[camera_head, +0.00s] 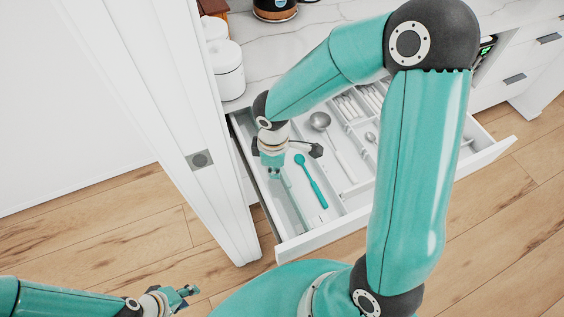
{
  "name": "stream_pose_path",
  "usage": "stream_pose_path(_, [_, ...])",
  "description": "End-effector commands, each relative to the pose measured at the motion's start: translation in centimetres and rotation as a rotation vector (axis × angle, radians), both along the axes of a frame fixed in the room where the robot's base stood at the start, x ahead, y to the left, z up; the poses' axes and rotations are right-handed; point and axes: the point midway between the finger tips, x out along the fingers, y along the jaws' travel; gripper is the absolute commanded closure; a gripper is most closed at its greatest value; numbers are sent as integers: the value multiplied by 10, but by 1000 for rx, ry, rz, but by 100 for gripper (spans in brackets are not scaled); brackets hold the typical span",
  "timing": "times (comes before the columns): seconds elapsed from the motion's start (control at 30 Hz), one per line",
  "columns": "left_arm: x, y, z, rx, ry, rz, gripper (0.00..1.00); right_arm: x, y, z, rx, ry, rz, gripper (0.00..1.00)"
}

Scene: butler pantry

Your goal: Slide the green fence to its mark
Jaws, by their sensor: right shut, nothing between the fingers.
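A pale green strip (294,207), which looks like the green fence, runs lengthwise in the left part of the open drawer (290,249). My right gripper (273,174) points down into the drawer at the strip's far end. It is shut with nothing between its fingers; whether it touches the strip I cannot tell. My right wrist hides part of the drawer's far left corner. I cannot make out the mark. My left gripper (187,293) is low over the floor at the bottom left, away from the drawer; its finger opening is too small to judge.
A teal spoon-like utensil (311,182) lies just right of the strip, and a metal ladle (321,123) lies beyond it. Several utensils fill white compartments further right. A white door frame (190,130) stands close on the left. White canisters (227,70) stand on the counter.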

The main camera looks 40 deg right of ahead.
Motion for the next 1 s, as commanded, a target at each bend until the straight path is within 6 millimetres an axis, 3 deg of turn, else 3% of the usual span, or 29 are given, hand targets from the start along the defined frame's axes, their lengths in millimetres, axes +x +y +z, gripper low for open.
stream_pose_path(0.57, [0, 0, -2, 0, 0, 0, 60, 0, 0, -2, 0, 0, 1, 100])
stream_pose_path(1.0, [0, 0, -23, 0, 0, 0, 60, 0, 1, -24, 0, 0, 2, 100])
